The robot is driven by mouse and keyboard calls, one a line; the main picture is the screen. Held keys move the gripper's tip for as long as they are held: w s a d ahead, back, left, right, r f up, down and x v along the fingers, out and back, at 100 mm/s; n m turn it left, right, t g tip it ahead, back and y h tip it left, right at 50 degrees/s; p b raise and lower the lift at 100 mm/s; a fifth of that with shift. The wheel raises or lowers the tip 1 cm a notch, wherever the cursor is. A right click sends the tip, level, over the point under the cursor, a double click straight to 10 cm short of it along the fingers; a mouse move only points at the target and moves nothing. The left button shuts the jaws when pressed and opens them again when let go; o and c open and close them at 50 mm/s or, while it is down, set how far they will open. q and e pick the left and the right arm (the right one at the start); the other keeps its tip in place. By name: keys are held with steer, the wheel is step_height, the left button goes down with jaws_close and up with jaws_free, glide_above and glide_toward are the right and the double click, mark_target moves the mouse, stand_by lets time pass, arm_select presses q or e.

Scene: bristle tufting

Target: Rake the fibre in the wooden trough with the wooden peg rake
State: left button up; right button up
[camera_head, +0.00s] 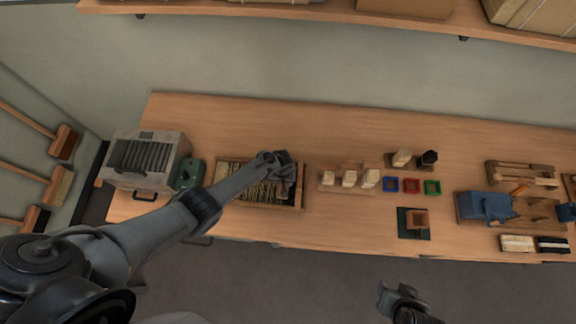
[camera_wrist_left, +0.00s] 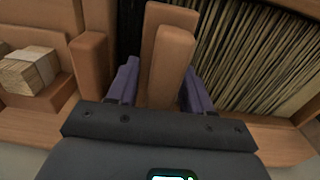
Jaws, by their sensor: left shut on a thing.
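The wooden trough (camera_head: 302,186) lies on the bench and holds pale, straw-like fibre (camera_head: 235,190), which also shows at the right of the left wrist view (camera_wrist_left: 265,55). My left gripper (camera_head: 284,168) is over the trough's right end. In the left wrist view its purple fingers (camera_wrist_left: 160,92) are shut on a brown wooden piece, the wooden peg rake (camera_wrist_left: 172,65). The rake's lower part and any pegs are hidden. My right gripper (camera_head: 397,296) is empty, in front of the bench; its opening is too small to judge.
A grey slatted box (camera_head: 147,160) and a green device (camera_head: 189,174) stand left of the trough. A wooden rack with pale blocks (camera_head: 348,179) is close on its right. Coloured trays (camera_head: 411,186) and a blue tool (camera_head: 484,206) lie farther right.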

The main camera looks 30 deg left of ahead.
arm_select(q)
steer(key=s+a+p, duration=0.1)
steer(key=a, duration=0.2)
steer(key=s+a+p, duration=0.1)
steer(key=s+a, duration=0.1)
steer(key=a, duration=0.2)
steer(key=s+a+p, duration=0.1)
steer(key=s+a, duration=0.1)
steer(key=a, duration=0.1)
steer(key=shift+a, duration=0.4)
steer(key=s+a, duration=0.2)
steer(key=a, duration=0.2)
steer(key=s+a, duration=0.1)
steer(key=a, duration=0.2)
steer(key=s+a, duration=0.2)
steer(key=a, duration=0.2)
steer(key=shift+s+a+f+p, duration=0.15)
steer(key=shift+s+a+p, duration=0.15)
steer(key=shift+a+p, duration=0.1)
steer(key=shift+s+a, duration=0.25)
steer(key=shift+a, duration=0.3)
steer(key=shift+s+a, duration=0.25)
steer(key=shift+a, duration=0.25)
